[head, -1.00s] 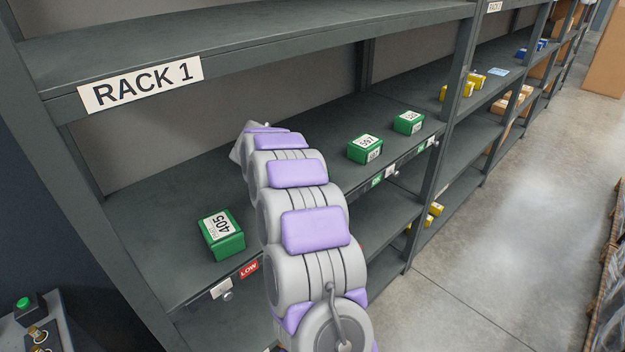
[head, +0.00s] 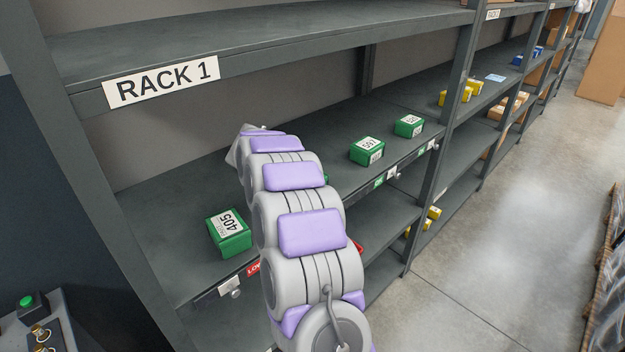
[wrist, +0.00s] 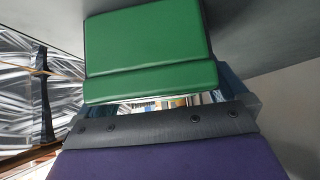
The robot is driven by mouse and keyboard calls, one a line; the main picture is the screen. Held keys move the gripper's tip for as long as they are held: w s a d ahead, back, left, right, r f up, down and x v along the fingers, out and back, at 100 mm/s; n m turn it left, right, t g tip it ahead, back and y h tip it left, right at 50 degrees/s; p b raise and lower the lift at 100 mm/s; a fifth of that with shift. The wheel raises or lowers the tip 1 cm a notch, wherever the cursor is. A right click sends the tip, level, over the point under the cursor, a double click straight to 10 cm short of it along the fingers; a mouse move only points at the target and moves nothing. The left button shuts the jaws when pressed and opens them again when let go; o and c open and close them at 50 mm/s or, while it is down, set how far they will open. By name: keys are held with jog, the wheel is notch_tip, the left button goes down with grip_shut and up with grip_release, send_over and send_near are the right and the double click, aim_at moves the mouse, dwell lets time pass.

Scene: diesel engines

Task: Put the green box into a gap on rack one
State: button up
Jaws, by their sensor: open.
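Rack one (head: 190,69) carries its RACK 1 sign on the upper beam. On its middle shelf sit a green box marked 405 (head: 230,238) left of my arm, and two more green boxes, one (head: 366,151) nearer and one (head: 408,126) farther, to the right. A green sliver shows at my arm's right edge, mostly hidden. In the wrist view a green box (wrist: 150,45) fills the upper middle, close to my open gripper (wrist: 165,103); I cannot tell whether they touch. In the head view my arm hides the gripper.
A red LOW label (head: 253,269) is on the shelf's front edge. Yellow boxes (head: 455,95) sit in the bay beyond the upright. A control panel (head: 40,330) stands at lower left; open floor is on the right.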

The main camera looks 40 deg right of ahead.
jog(key=v, duration=0.9)
jog(key=shift+s+d+r+p, duration=0.1)
jog(key=shift+d+r+p, duration=0.2)
jog(key=shift+d, duration=0.15)
jog(key=s+a+f+n+y, duration=0.1)
jog(key=s+a+n+y, duration=0.2)
jog(key=s+a, duration=0.7)
jog(key=s+a+f+n+g+y, duration=0.1)
jog(key=s+a+n+y, duration=0.2)
jog(key=s+a+n, duration=0.5)
jog(key=s+a+f+n+g+y, duration=0.1)
jog(key=s+a+n+y, duration=0.2)
jog(key=s, duration=2.1)
jog(key=a+n, duration=0.3)
jog(key=a, duration=0.5)
jog(key=shift+a+f, duration=0.35)
